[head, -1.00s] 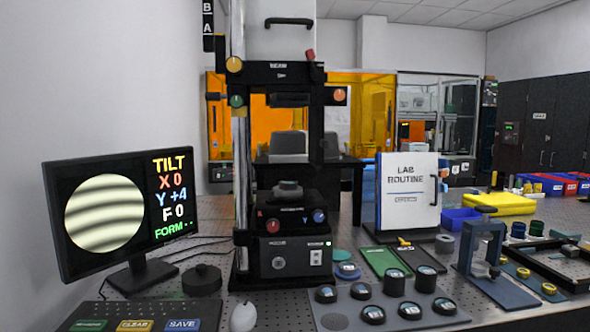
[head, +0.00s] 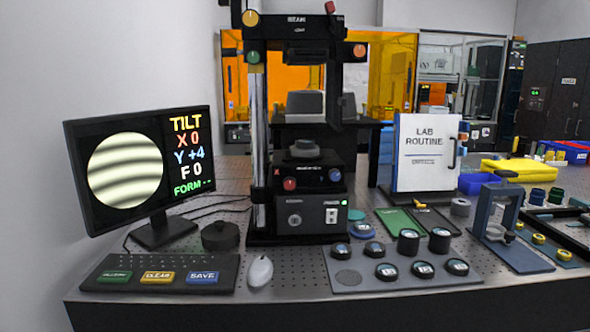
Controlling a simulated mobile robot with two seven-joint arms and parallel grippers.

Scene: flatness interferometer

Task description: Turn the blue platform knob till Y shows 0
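The blue platform knob (head: 335,175) is on the right of the front of the interferometer's platform block, with a red knob (head: 289,184) to its left. The interferometer (head: 300,130) is a tall black stand with a bright metal column. The monitor (head: 140,168) at the left shows striped fringes and the readout TILT, X 0, Y +4, F 0, with FORM and dashes below. The Y line is blue. Neither of my grippers is in view.
A keyboard panel (head: 160,273), a white mouse (head: 260,271) and a dark round puck (head: 220,236) lie in front. A grey tray (head: 340,282) holds several round pieces. A LAB ROUTINE board (head: 425,180) stands right of the interferometer. Bare perforated bench shows between mouse and tray.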

